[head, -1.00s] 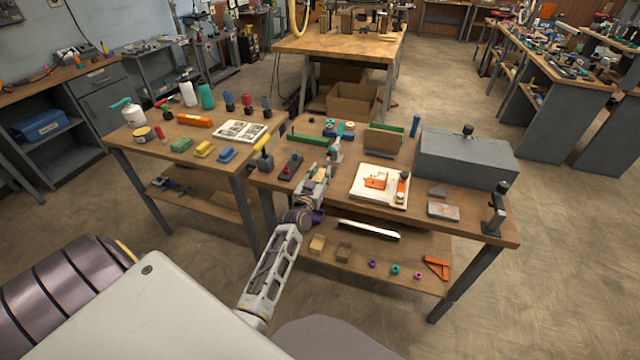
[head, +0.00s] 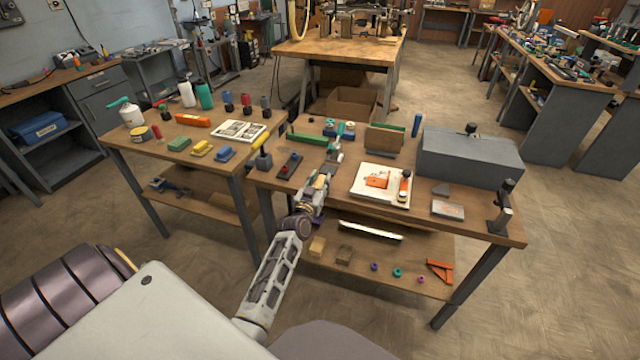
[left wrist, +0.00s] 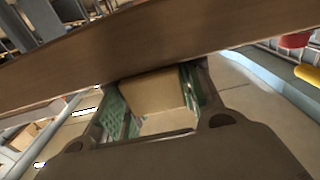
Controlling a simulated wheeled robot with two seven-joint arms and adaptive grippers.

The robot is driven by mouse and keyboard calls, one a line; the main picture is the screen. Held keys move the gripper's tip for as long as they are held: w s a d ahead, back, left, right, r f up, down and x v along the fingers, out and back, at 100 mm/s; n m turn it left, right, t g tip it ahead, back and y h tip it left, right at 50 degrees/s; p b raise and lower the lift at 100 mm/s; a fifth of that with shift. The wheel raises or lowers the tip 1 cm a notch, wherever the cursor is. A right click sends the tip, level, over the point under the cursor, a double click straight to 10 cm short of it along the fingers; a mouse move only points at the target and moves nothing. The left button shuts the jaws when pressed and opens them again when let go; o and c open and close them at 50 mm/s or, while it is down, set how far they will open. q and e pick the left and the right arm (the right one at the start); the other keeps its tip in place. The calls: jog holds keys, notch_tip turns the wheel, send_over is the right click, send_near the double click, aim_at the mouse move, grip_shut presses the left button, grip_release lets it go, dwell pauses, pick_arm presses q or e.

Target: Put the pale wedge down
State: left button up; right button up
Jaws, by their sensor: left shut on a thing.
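The pale wedge (left wrist: 155,93) shows in the left wrist view as a tan block between the two green-padded fingers of my left gripper (left wrist: 158,103). The gripper is shut on it. In the head view my left gripper (head: 331,166) is at the front part of the right-hand workbench (head: 455,223), left of the white board. I cannot make out the wedge there. A wooden edge crosses the left wrist view close to the fingertips; whether the wedge touches it I cannot tell. My right gripper is not in view.
A white board with an orange part (head: 377,181), a dark strip (head: 290,165) and a large grey box (head: 470,158) stand on this bench. The lower shelf holds a tan block (head: 317,246), a white strip (head: 370,230) and an orange bracket (head: 440,270). Some bench top near the front is bare.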

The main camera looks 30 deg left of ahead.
pick_arm(q)
jog(key=shift+f, duration=0.1)
jog(key=o, duration=0.9)
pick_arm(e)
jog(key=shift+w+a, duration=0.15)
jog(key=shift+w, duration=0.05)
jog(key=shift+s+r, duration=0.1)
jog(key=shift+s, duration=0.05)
pick_arm(q)
jog(key=shift+s+d, duration=0.1)
jog(key=shift+s, duration=0.5)
jog(key=v, duration=1)
jog(key=shift+s+p, duration=0.35)
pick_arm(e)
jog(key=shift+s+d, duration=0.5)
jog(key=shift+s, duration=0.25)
pick_arm(q)
jog(key=shift+d, duration=0.15)
